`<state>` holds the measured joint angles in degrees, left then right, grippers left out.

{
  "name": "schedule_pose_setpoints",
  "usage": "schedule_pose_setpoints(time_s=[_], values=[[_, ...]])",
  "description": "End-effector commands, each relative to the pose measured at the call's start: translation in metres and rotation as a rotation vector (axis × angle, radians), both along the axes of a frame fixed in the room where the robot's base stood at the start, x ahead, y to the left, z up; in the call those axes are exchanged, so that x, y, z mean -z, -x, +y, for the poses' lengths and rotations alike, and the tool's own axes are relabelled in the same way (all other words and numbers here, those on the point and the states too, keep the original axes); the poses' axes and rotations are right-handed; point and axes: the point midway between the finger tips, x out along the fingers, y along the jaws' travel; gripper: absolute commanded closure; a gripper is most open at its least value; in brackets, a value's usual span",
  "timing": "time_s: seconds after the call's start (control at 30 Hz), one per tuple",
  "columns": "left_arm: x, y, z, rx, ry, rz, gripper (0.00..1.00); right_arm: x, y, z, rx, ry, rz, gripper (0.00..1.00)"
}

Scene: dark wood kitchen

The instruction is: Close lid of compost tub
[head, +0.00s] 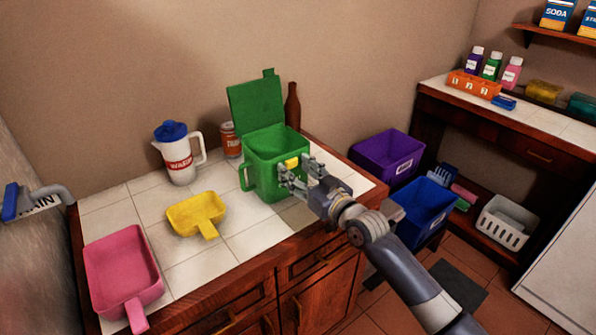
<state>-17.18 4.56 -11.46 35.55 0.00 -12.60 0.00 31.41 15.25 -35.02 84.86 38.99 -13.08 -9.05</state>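The green compost tub (268,175) stands upright on the white tiled counter. Its lid (257,103) is open and stands raised at the back of the tub. A handle is on the tub's left side and a small yellow patch (292,163) is on its front right. My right gripper (297,176) is in front of the tub's right side, below the rim, with its fingers spread apart and nothing seen held. I cannot tell whether it touches the tub. My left gripper is not in view.
A brown bottle (292,106) and an orange can (231,140) stand close to the tub. A white jug (177,153), yellow scoop (197,214) and pink scoop (122,271) are to the left. Purple (388,158) and blue bins (424,211) sit right of the counter.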

Motion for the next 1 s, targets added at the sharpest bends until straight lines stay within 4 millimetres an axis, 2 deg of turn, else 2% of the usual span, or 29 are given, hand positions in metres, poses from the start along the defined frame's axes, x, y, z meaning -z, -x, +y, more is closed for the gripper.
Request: schedule_pose_setpoints(time_s=[0.27, 0.7, 0.83, 1.0], values=[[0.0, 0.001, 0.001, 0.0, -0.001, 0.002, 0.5, 0.001, 0.01, -0.008, 0.001, -0.001, 0.001, 0.5], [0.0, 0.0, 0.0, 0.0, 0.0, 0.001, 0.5, 0.001, 0.076, -0.053, 0.0, 0.003, 0.0, 0.5], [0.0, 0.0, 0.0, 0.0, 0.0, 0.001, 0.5, 0.001, 0.09, -0.063, 0.001, 0.002, 0.001, 0.5], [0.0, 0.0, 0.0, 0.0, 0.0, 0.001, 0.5, 0.0, 0.098, -0.068, 0.0, 0.0, 0.0, 0.5]])
